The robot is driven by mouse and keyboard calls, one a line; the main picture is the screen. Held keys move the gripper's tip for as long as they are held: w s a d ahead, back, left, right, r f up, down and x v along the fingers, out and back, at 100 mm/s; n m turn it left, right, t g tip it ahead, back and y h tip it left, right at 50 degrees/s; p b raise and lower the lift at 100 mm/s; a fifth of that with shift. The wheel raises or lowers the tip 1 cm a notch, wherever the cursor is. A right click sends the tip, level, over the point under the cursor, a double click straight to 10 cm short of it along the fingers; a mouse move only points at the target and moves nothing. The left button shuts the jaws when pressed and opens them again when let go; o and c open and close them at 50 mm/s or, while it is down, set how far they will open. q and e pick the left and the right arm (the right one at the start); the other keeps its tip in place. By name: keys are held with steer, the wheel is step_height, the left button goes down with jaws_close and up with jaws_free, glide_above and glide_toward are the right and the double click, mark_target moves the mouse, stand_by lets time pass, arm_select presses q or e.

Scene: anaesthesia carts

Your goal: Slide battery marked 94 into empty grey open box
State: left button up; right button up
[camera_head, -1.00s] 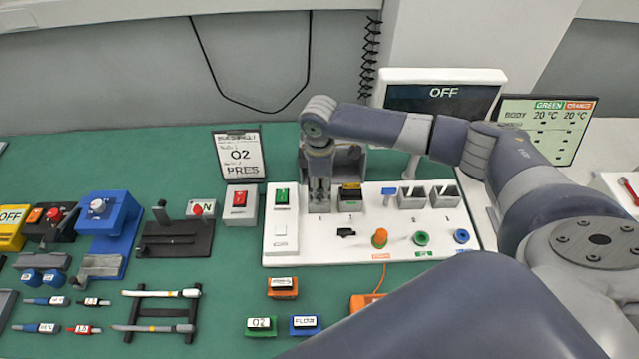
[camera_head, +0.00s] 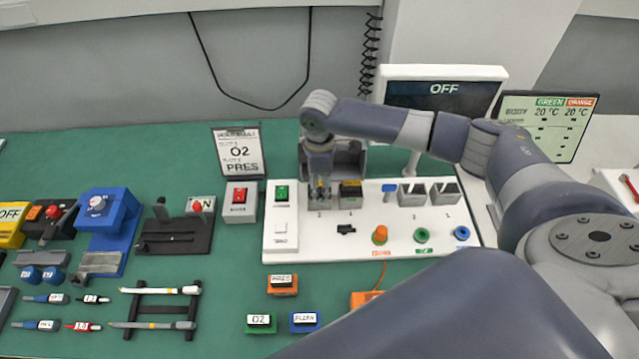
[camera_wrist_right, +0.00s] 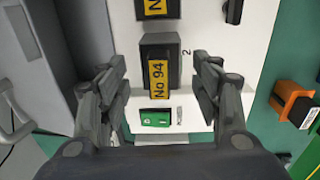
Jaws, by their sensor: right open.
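The battery marked 94 (camera_wrist_right: 157,83), dark with a yellow "No 94" label, sits at the grey box (camera_wrist_right: 160,48) beside the printed 2 on the white panel. How deep it sits in the box cannot be told. My right gripper (camera_wrist_right: 159,86) is open, with one finger on each side of the battery and small gaps showing. In the head view the right gripper (camera_head: 320,191) points down at the panel's left slot and mostly hides this battery. My left gripper is not in view.
Another yellow-labelled battery (camera_head: 350,190) stands close beside the gripper. A green switch (camera_head: 281,193) is on its other side. Two grey open boxes (camera_head: 412,194) (camera_head: 445,193) stand further right on the white panel (camera_head: 300,250). Monitors (camera_head: 440,92) stand behind.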

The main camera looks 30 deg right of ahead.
step_height(320, 180, up, 11)
steer(key=shift+s, duration=0.2)
steer(key=shift+f, duration=0.1)
stand_by(0.5)
